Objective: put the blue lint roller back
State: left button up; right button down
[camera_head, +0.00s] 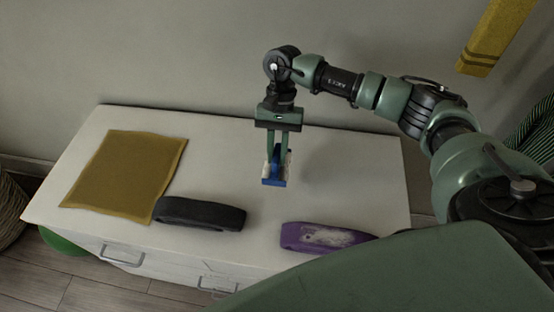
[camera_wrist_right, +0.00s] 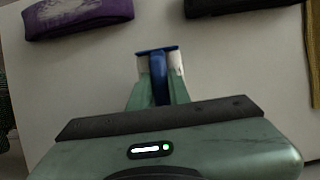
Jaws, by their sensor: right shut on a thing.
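The blue lint roller (camera_head: 274,180) is between the fingers of my right gripper (camera_head: 277,158), over the middle of the white cabinet top (camera_head: 350,170). The gripper points down and is shut on it. In the right wrist view the lint roller (camera_wrist_right: 159,75) shows its blue part between the pale fingertips of my right gripper (camera_wrist_right: 160,70). I cannot tell whether the roller touches the cabinet top. My left gripper is not in view.
A mustard cloth (camera_head: 125,172) lies at the left of the top. A black rolled item (camera_head: 200,214) and a purple one (camera_head: 325,238) lie along the front edge. Free room lies around the roller. A wall stands behind. A yellow fabric (camera_head: 500,35) hangs at upper right.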

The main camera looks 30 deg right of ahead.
notch_tip(320, 180, down, 4)
jog(key=shift+p, duration=0.55)
jog(key=shift+f, duration=0.25)
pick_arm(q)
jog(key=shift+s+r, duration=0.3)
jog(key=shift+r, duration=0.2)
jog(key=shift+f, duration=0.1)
pick_arm(e)
jog(key=shift+f+b, duration=0.2)
jog(key=shift+b, duration=0.15)
jog(key=c, duration=1.3)
grip_release()
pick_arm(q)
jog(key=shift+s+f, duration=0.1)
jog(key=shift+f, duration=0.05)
pick_arm(e)
jog(key=shift+r, duration=0.1)
